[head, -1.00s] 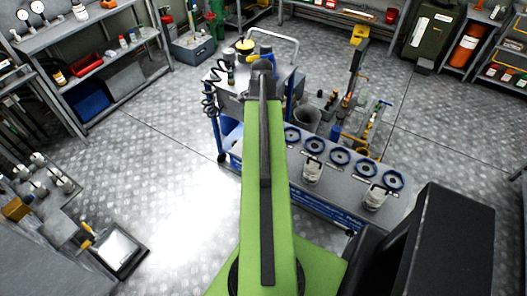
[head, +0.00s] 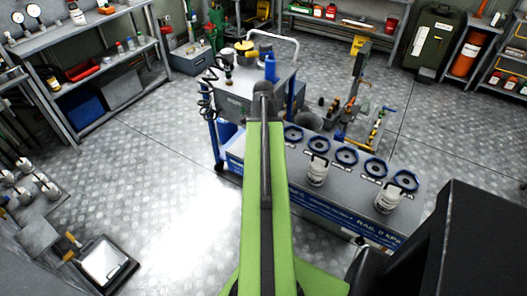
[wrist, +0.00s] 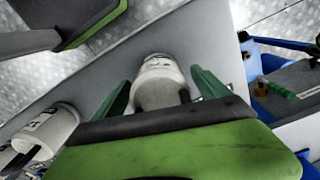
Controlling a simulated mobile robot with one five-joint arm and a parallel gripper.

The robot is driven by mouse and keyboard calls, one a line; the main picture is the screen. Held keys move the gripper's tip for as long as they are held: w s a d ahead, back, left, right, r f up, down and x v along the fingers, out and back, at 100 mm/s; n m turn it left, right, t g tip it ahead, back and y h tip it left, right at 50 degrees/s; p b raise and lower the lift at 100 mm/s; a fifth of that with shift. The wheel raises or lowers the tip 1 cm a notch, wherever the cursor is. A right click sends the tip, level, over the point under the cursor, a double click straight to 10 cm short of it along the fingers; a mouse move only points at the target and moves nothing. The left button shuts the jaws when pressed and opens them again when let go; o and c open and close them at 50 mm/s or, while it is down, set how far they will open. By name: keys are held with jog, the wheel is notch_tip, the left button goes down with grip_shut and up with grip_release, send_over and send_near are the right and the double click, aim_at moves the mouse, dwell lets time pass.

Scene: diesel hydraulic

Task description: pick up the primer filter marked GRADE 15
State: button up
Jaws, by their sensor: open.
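Two white canister filters stand on the grey bench top (head: 290,170) in the head view, one near the middle (head: 317,174) and one further right (head: 388,201). In the wrist view, one white filter (wrist: 158,68) stands between the green fingers of my open gripper (wrist: 161,78); its lower part is hidden. I cannot tell whether the fingers touch it. The grade markings are too small to read. In the head view my arm hides the gripper.
Several blue rings (head: 346,156) line the bench top behind the filters. A cart (head: 235,100) with a blue bottle (head: 270,66) stands at the bench's back left. A stand with tools (head: 358,105) is behind the bench. Open floor (head: 170,170) lies to the left.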

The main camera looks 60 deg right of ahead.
jog(key=c, duration=1.7)
jog(key=shift+c, duration=0.2)
jog(key=shift+r+p, duration=0.55)
jog(key=shift+p, duration=0.2)
notch_tip(320, 180, up, 4)
jog(key=p, duration=0.3)
jog(key=shift+p, duration=0.4)
jog(key=s+d+r+p, duration=0.6)
jog(key=s, duration=0.4)
